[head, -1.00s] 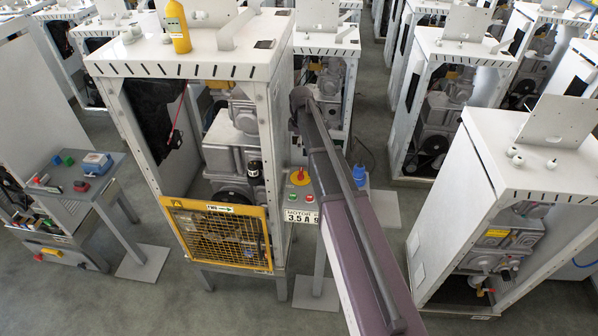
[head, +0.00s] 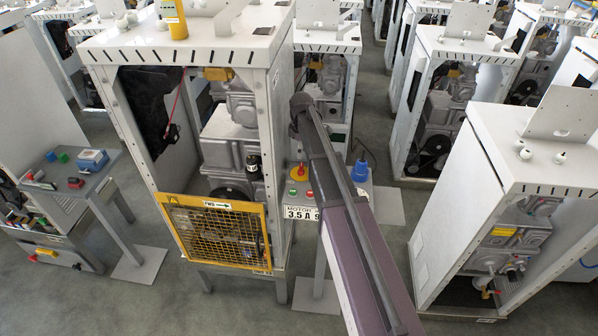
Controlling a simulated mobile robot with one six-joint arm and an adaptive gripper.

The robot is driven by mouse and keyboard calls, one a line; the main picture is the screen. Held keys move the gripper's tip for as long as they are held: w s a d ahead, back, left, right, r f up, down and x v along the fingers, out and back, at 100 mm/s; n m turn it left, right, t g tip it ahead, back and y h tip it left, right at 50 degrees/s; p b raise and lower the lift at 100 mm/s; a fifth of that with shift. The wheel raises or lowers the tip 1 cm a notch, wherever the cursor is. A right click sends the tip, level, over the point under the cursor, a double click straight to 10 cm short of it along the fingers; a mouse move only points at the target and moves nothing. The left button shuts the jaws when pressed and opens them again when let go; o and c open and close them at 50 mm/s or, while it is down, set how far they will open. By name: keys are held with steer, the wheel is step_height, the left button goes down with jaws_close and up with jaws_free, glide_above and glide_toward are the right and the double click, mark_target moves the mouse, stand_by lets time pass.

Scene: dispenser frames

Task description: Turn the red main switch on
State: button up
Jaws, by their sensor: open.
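The red main switch (head: 299,171) is a small red knob on a yellow plate. I cannot tell whether anything touches the switch.
Below the switch are a green button (head: 291,192) and a red button (head: 310,193), with a motor label (head: 300,212). The yellow mesh guard (head: 216,234) fronts the machine frame. Similar frames stand around on open floor.

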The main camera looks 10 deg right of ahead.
mark_target(301, 167)
steer(key=shift+f+b, duration=3.9)
steer(key=shift+f, duration=0.25)
steer(key=shift+c, duration=0.2)
steer(key=c, duration=0.9)
steer(key=shift+a, duration=0.3)
steer(key=shift+d, duration=0.25)
